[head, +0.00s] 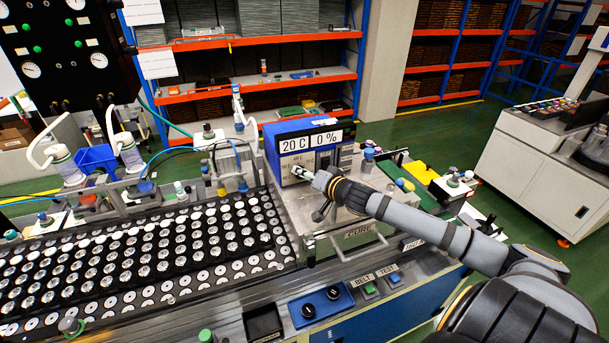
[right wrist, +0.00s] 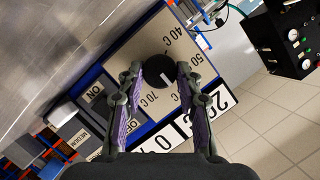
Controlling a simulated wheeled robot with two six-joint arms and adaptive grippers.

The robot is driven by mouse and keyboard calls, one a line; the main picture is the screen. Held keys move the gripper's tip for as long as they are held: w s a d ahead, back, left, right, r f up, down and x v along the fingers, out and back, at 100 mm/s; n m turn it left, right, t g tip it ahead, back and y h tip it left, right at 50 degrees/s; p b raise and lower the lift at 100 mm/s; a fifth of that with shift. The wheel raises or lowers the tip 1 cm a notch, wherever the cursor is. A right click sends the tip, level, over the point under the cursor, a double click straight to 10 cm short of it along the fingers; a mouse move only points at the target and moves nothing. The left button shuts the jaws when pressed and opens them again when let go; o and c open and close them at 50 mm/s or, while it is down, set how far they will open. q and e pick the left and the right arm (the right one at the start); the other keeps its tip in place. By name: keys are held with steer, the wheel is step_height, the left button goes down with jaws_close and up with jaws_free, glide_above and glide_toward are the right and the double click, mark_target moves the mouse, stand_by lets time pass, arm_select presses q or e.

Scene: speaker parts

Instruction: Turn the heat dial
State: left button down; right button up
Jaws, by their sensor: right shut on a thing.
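The heat dial (right wrist: 158,70) is a round black knob with a white mark, on a beige panel printed with 40 C, 50 C and 70 C. It sits between the fingertips of my right gripper (right wrist: 159,80), which is shut on it in the right wrist view. In the head view my right gripper (head: 303,173) reaches the front of the blue control box (head: 271,152), and the dial is hidden behind it. The box's display (head: 294,144) reads 20 C, and the one beside it reads 0 %. My left gripper is not in view.
Switches marked ON and MEDIUM (right wrist: 92,110) lie beside the dial panel. Below the box is a bench with a CURE label (head: 358,233). A large black tray (head: 150,262) of round speaker parts fills the left. A blue two-knob box (head: 320,305) is at the front.

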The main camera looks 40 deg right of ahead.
steer(key=shift+r, duration=0.15)
steer(key=o, duration=1.2)
steer(key=shift+s+d, duration=0.1)
steer(key=shift+c, duration=0.2)
